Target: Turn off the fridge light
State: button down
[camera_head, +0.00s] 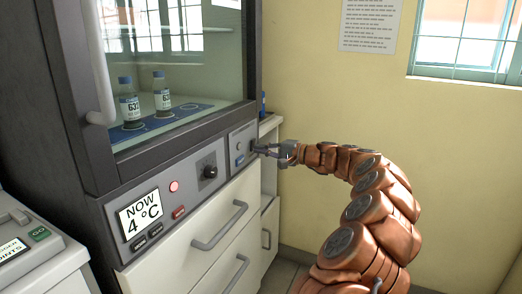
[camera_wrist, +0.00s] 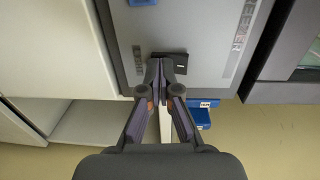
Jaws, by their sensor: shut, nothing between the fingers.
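The fridge (camera_head: 150,160) stands at the left of the head view with its glass door closed. Its front strip carries a display (camera_head: 141,217) reading "NOW 4 °C", a lit red lamp (camera_head: 174,186), a black knob (camera_head: 208,172) and a right-hand switch panel (camera_head: 238,158). My gripper (camera_head: 259,150) is shut and empty at the right side of that panel. In the wrist view the fingertips (camera_wrist: 161,64) lie over a black switch (camera_wrist: 185,63) on the grey panel, partly hiding it. I cannot tell whether they touch it or which way it is tipped.
Two labelled bottles (camera_head: 130,104) stand on a blue mat behind the glass. White drawers with handles (camera_head: 219,228) lie below the strip. A white device (camera_head: 30,245) is at the lower left.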

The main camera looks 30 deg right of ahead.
jog(key=f+p+v, duration=0.1)
jog(key=f+v, duration=0.1)
jog(key=v, duration=1.1)
jog(key=shift+s+d+p, duration=0.25)
jog(key=shift+d+p, duration=0.05)
jog(key=shift+p, duration=0.05)
jog(key=shift+a+f, duration=0.1)
jog(key=shift+f, duration=0.05)
